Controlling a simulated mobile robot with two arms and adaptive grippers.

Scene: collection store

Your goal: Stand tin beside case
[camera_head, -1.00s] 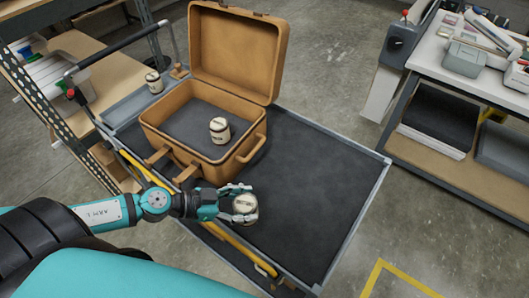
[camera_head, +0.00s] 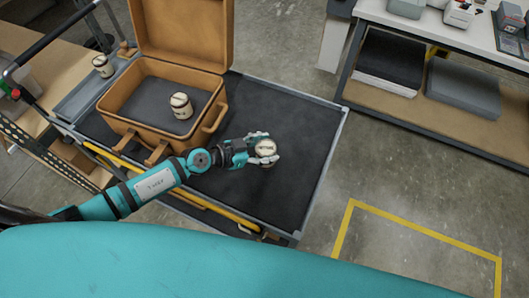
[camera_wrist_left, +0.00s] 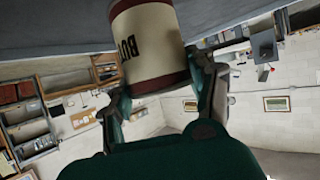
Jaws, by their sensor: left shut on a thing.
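A cream tin (camera_head: 265,148) is between the fingers of my left gripper (camera_head: 262,150), over the dark cart top to the right of the case. In the left wrist view the tin (camera_wrist_left: 150,45) shows a cream label with dark letters and a dark red rim, with fingers on both sides. Whether it touches the cart top is hard to tell. The open tan case (camera_head: 212,122) stands on the cart with its lid up. A second tin (camera_head: 181,106) stands inside the case. A third tin (camera_head: 103,66) stands at the cart's left end. My right gripper is not in view.
The dark cart top (camera_head: 270,205) is clear around the held tin, with a raised grey edge (camera_head: 325,165) on its right. A workbench (camera_head: 440,45) with several items stands at the upper right. Yellow tape (camera_head: 425,228) marks the floor.

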